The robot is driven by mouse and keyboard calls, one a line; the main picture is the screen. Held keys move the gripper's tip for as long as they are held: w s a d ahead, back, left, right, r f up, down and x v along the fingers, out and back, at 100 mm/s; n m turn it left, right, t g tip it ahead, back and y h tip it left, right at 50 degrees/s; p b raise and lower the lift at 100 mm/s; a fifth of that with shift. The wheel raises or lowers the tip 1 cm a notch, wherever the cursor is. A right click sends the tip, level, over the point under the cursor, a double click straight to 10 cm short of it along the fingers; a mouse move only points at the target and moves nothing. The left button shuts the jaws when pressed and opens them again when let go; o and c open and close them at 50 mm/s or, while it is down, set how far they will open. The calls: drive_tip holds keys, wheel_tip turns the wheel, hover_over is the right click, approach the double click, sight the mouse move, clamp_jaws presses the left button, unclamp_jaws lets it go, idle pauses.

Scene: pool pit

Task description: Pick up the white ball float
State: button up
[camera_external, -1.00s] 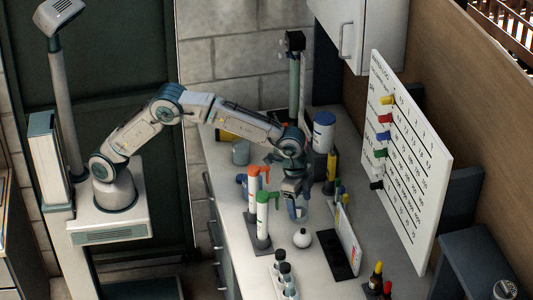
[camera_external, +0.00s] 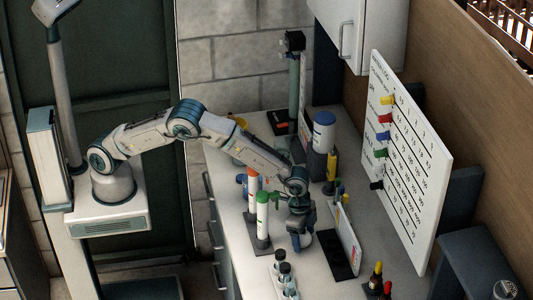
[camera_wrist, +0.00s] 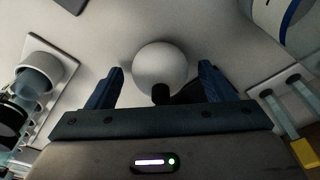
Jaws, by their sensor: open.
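The white ball float (camera_wrist: 160,66) is a round white ball with a small dark stub, resting on the light counter. In the wrist view it lies between and slightly beyond the two dark blue fingers of my gripper (camera_wrist: 162,82), with a gap on each side. My gripper is open. In the external view my gripper (camera_external: 302,243) points down at the counter, and the float (camera_external: 306,239) shows only in part, mostly hidden by the fingers.
A green-topped dispenser (camera_external: 262,216) and an orange-topped one stand close left of my gripper. Dark-capped bottles (camera_external: 284,270) in a white rack stand in front. A dark tray with an upright card (camera_external: 347,238) is close at right. A large marked board (camera_external: 405,150) stands further right.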

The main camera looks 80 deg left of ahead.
drive_tip(key=shift+f, duration=0.15)
drive_tip(key=c, duration=1)
drive_tip(key=shift+c, duration=0.2)
